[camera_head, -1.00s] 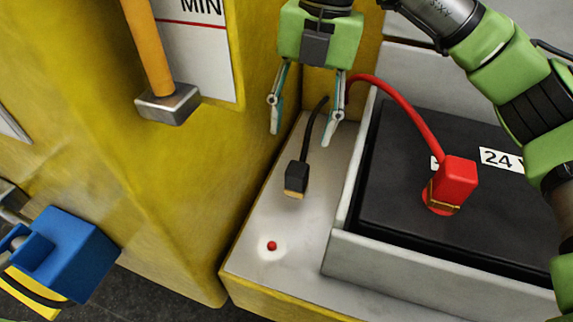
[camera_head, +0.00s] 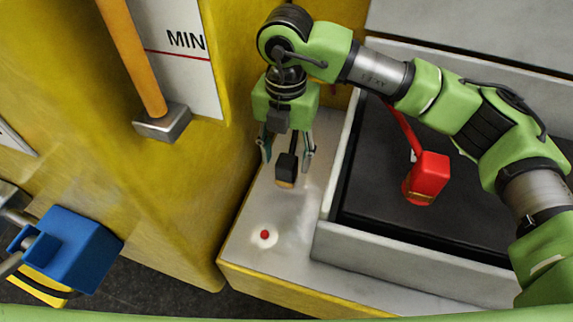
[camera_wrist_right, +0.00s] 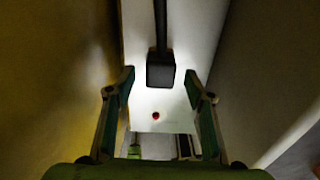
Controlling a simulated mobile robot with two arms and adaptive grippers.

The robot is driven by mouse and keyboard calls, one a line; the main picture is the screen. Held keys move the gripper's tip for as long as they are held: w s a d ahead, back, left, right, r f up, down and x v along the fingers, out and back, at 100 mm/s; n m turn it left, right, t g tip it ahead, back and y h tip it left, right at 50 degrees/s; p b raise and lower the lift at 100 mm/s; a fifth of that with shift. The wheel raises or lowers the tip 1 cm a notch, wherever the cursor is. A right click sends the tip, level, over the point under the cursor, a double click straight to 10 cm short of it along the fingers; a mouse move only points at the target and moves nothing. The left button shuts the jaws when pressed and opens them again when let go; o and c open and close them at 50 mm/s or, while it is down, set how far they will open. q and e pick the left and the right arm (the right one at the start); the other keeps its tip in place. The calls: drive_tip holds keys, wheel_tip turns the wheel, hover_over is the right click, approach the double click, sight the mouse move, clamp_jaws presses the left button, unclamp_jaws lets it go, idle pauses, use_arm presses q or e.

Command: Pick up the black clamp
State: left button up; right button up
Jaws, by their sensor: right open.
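The black clamp (camera_head: 286,168) lies on the pale metal ledge (camera_head: 252,210) beside the battery tray. Its black cable runs back under my right gripper. My right gripper (camera_head: 287,160) is open, pointing down, with one finger on either side of the clamp in the head view. In the right wrist view the black clamp (camera_wrist_right: 160,71) is a dark block just ahead of the fingertips and between their lines, and the gripper (camera_wrist_right: 160,85) holds nothing. I cannot tell the exact height gap. My left gripper is not clearly in view.
A red clamp (camera_head: 427,176) with a red cable sits on the dark battery (camera_head: 375,200), whose grey tray wall (camera_head: 400,257) borders the ledge on the right. A yellow wall rises on the left. A red dot (camera_head: 264,235) marks the ledge.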

drive_tip(key=shift+f, duration=1.35)
drive_tip(key=shift+w, duration=0.1)
clamp_jaws()
